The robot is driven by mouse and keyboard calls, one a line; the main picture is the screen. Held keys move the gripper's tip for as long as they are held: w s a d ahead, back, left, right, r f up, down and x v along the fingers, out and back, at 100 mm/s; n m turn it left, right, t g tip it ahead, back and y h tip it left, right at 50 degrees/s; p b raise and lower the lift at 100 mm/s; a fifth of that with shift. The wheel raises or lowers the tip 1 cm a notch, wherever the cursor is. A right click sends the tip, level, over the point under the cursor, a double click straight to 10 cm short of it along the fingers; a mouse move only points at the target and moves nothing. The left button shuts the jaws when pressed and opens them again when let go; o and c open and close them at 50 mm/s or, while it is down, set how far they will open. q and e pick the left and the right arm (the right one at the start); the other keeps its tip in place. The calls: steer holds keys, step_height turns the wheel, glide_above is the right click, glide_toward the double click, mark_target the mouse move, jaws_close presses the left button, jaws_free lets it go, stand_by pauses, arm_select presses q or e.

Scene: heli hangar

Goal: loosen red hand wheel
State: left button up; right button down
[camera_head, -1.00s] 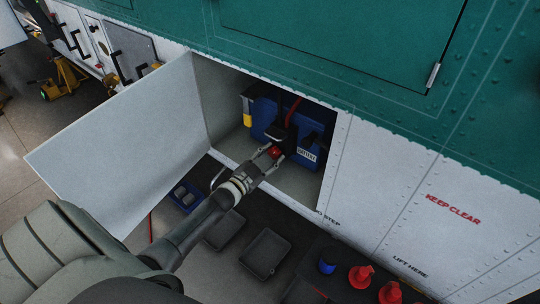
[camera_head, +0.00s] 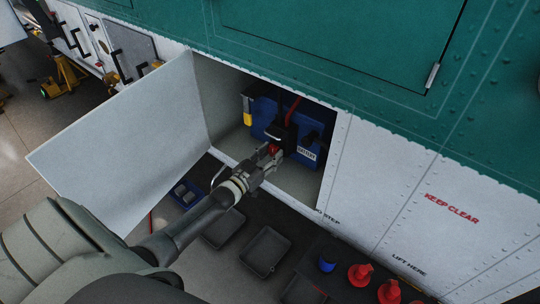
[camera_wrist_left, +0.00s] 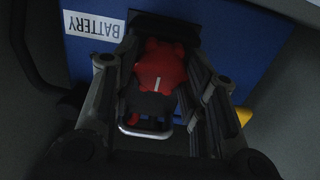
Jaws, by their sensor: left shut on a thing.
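The red hand wheel (camera_wrist_left: 160,68) is a small lobed knob with a white mark on its face. It sits at the front of a black fitting on the blue battery (camera_head: 266,112), which stands inside the open bay. In the head view the wheel (camera_head: 273,149) shows small at the tip of my left gripper (camera_head: 268,158). In the left wrist view the fingers of my left gripper (camera_wrist_left: 160,85) lie on both sides of the wheel and are shut on it. A metal loop shows below the wheel there. My right gripper is not in view.
The open white door (camera_head: 120,145) stands to the left of the bay. A red cable (camera_head: 293,108) runs up from the battery. Below the bay lie a blue tray (camera_head: 186,195), dark trays (camera_head: 265,252) and red cone-shaped items (camera_head: 361,276).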

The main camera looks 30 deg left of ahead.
arm_select(q)
steer(key=o, duration=1.1)
steer(key=s, duration=0.8)
steer(key=s+a, duration=0.1)
steer(key=s, duration=0.3)
steer(key=shift+f, duration=0.1)
